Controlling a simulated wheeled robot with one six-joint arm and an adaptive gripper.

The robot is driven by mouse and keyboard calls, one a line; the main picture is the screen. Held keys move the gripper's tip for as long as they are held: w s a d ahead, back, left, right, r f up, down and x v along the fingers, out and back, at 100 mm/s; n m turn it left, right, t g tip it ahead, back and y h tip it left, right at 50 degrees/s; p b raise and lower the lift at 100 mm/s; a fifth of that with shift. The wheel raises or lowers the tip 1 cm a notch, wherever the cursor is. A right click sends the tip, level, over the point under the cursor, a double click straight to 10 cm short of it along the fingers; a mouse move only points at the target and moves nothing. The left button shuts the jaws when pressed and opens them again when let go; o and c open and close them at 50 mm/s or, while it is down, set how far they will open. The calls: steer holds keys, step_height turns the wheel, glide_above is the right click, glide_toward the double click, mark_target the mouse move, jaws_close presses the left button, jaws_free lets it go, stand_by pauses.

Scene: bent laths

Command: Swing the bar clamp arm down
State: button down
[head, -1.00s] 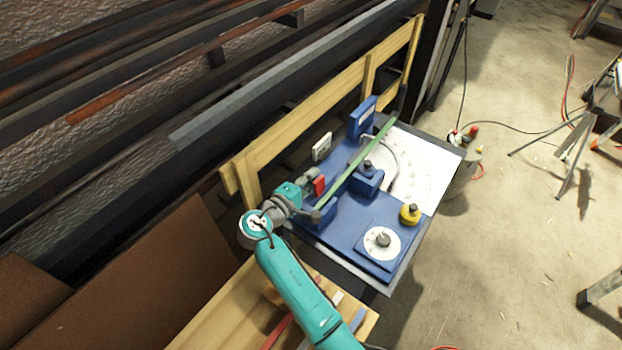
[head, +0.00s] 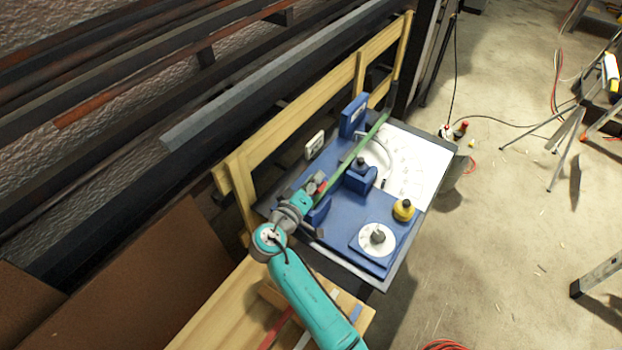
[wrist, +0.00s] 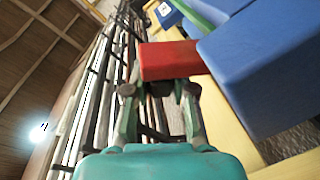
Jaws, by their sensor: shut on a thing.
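The bar clamp's red grip (head: 321,187) shows as a small red patch at the near left end of the blue fixture (head: 335,225). In the wrist view the red grip (wrist: 168,60) is a block across my fingertips. My gripper (head: 314,186) is shut on it; its two fingers show in the wrist view (wrist: 160,88). A green lath (head: 352,155) runs along the fixture from near the grip to the far blue upright. My gripper hides most of the clamp arm, so I cannot tell its exact angle.
A blue block with a dark knob (head: 360,178), a yellow knob (head: 403,210) and a white dial (head: 376,238) stand on the fixture. A white sheet (head: 425,165) lies at right. A wooden rail (head: 290,125) and dark bars run behind. Open floor lies right.

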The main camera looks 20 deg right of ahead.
steer(key=shift+s+d+f+m, duration=0.1)
steer(key=shift+s+d+m, duration=0.1)
steer(key=shift+m, duration=0.3)
steer(key=c, duration=1.2)
jaws_free()
steer(key=v, duration=1.2)
steer(key=shift+f, duration=0.1)
